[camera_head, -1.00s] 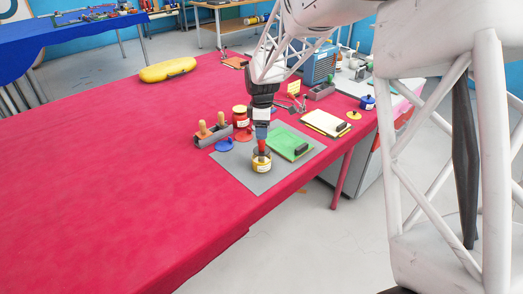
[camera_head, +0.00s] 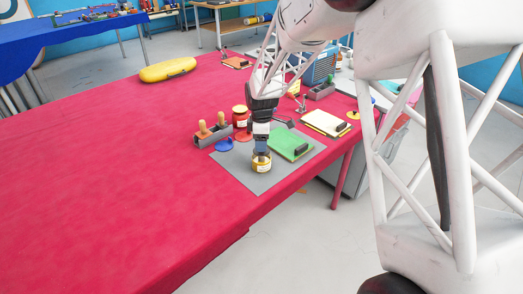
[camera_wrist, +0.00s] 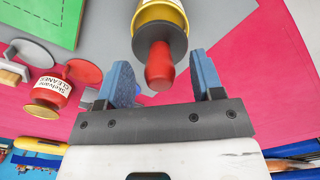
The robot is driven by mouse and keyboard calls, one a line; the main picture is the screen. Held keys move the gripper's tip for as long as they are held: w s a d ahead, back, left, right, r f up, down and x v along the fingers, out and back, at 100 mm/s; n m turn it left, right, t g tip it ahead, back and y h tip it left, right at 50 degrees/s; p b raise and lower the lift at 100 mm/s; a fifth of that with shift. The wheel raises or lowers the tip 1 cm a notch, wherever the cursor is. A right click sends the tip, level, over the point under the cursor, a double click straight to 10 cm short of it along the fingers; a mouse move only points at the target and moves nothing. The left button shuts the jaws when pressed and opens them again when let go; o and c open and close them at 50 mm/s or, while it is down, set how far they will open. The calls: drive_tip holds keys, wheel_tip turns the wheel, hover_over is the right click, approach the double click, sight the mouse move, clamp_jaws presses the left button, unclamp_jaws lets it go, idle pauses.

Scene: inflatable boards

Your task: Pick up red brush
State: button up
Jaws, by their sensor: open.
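The red brush handle (camera_wrist: 160,66) sticks up from a dark round lid on a yellow can (camera_wrist: 157,14) in the wrist view. In the head view the yellow can (camera_head: 261,166) stands on the grey mat, and the handle is hidden by my gripper. My gripper (camera_head: 262,150) points down just above the can. In the wrist view my gripper (camera_wrist: 163,78) is open, with its blue fingers on both sides of the handle's end and visible gaps between. The brush's lower part is hidden in the can.
A green board (camera_head: 290,144) lies on the grey mat (camera_head: 262,186), right of the can. A red jar (camera_head: 240,116), a blue disc (camera_head: 224,144) and a grey holder with wooden handles (camera_head: 212,135) stand behind left.

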drive_tip(key=shift+f, duration=1)
drive_tip(key=c, duration=1)
drive_tip(key=shift+r, duration=0.15)
drive_tip(key=shift+r, duration=0.4)
wheel_tip(320, 180, up, 3)
drive_tip(key=shift+s+f, duration=0.1)
drive_tip(key=shift+f, duration=0.05)
drive_tip(key=s+d, duration=0.1)
drive_tip(key=s, duration=0.4)
drive_tip(key=s+d, duration=0.2)
drive_tip(key=s, duration=0.3)
drive_tip(key=s+d+r, duration=0.1)
drive_tip(key=s, duration=0.4)
drive_tip(key=shift+d+r, duration=0.1)
drive_tip(key=shift+d, duration=0.05)
drive_tip(key=shift+s, duration=0.1)
